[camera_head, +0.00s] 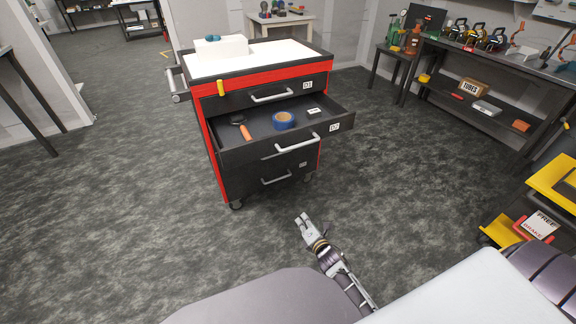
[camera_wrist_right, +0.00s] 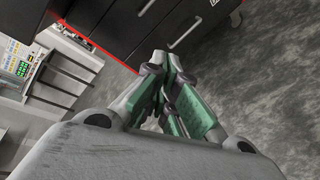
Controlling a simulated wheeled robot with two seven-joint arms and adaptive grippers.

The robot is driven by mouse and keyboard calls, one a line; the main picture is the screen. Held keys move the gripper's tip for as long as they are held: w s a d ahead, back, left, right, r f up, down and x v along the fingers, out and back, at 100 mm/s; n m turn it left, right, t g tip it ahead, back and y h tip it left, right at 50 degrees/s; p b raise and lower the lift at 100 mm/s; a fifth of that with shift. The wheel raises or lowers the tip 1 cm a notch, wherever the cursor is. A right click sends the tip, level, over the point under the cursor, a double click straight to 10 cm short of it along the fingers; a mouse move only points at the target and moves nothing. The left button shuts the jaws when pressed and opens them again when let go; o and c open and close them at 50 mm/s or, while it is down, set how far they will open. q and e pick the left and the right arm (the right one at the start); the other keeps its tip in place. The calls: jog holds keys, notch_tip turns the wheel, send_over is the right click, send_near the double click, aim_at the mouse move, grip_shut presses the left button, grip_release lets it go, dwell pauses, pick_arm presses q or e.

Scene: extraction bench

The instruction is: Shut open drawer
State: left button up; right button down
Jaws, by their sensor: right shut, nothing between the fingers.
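A red and black tool cabinet (camera_head: 213,154) on casters stands ahead of me in the head view. Its second drawer, labelled D2 (camera_head: 341,122), is pulled out. In the drawer lie a roll of blue tape (camera_head: 284,120), a tool with an orange handle (camera_head: 244,131) and a small white item (camera_head: 314,111). The drawer has a grey bar handle (camera_head: 297,144). The drawers above and below it look shut. My right gripper (camera_head: 302,219) is shut and empty, in front of and below the open drawer, apart from it. The right wrist view shows its fingers (camera_wrist_right: 170,95) together near dark drawer fronts (camera_wrist_right: 130,25). My left gripper is not in view.
A shelf bench (camera_head: 500,66) with tools and a yellow rack (camera_head: 552,180) stand at the right. The grey floor around the cabinet's front is clear.

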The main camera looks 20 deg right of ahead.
pick_arm(q)
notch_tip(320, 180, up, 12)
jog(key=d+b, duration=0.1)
jog(key=b, duration=0.5)
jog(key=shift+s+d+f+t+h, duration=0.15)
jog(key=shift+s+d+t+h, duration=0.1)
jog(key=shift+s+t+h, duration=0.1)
pick_arm(e)
jog(key=w+r+n+t+y, duration=0.1)
jog(key=w+r+n+t, duration=0.1)
jog(key=r+n, duration=0.4)
jog(key=w+d+r+n+t, duration=0.1)
jog(key=w+r+n+t, duration=0.1)
jog(key=r+n, duration=0.4)
jog(key=shift+d+r+n+t+y, duration=0.35)
jog(key=shift+r+t, duration=0.35)
jog(key=shift+r, duration=1.15)
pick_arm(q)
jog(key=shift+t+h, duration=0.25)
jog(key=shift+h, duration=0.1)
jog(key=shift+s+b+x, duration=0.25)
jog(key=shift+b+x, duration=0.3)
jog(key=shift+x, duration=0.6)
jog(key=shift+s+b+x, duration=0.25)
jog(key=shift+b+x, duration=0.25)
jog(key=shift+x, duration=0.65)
pick_arm(e)
jog(key=x, duration=1.4)
